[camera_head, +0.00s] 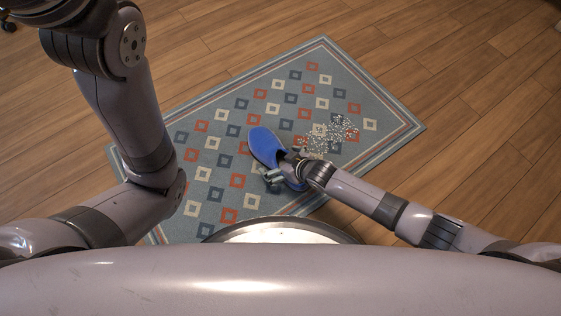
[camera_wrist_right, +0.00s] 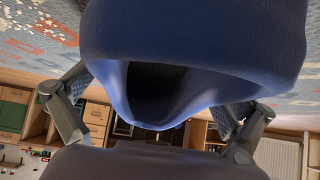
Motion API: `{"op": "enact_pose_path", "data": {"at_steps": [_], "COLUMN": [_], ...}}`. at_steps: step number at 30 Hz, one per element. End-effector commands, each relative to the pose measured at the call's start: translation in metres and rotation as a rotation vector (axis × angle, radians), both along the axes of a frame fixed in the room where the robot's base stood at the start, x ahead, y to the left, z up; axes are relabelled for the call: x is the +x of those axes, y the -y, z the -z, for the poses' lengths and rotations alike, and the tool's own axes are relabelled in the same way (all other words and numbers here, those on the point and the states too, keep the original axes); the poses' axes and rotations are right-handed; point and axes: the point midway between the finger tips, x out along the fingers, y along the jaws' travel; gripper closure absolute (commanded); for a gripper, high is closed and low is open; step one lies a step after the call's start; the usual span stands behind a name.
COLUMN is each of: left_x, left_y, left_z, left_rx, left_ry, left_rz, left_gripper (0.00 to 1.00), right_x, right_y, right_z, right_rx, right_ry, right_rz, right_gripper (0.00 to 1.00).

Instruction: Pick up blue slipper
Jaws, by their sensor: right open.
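The blue slipper (camera_head: 264,146) lies on the patterned rug (camera_head: 217,110) in the head view, near the rug's middle. My right gripper (camera_head: 277,174) is at the slipper's near end and partly covers it. In the right wrist view the slipper (camera_wrist_right: 195,40) fills the upper middle, with its dark opening facing the camera. The fingers of my right gripper (camera_wrist_right: 150,108) are spread apart, one on each side of the slipper. I cannot tell whether they touch it. My left arm shows at the left of the head view, but its gripper does not show.
A speckled, glittery patch (camera_head: 328,136) lies on the rug just right of the slipper. Wooden floor (camera_head: 440,100) surrounds the rug and looks clear. In the right wrist view, wooden shelving (camera_wrist_right: 95,115) shows in the background.

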Motion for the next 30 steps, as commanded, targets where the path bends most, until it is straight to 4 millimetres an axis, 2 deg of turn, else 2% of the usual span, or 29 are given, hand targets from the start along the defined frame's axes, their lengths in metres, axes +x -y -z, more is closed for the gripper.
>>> {"op": "enact_pose_path", "data": {"at_steps": [2,26,30], "left_x": [-0.0001,-0.0002,0.0000], "left_y": [0.0000,-0.0001,-0.0001], "left_z": [-0.0001,0.0001,0.0002], "left_rx": [0.000,0.000,0.000], "left_ry": [0.000,0.001,0.000], "left_rz": [0.000,0.000,0.000], "left_gripper": [0.60,0.60,0.60], "right_x": [0.0000,-0.0008,-0.0006], "right_y": [0.0000,-0.0001,-0.0003], "right_z": [-0.0001,0.0005,0.0002], "right_rx": [0.000,0.000,0.001], "right_ry": [0.000,-0.002,-0.001], "right_rz": [0.000,0.000,0.000], "right_gripper": [0.05,0.58,0.60]}}
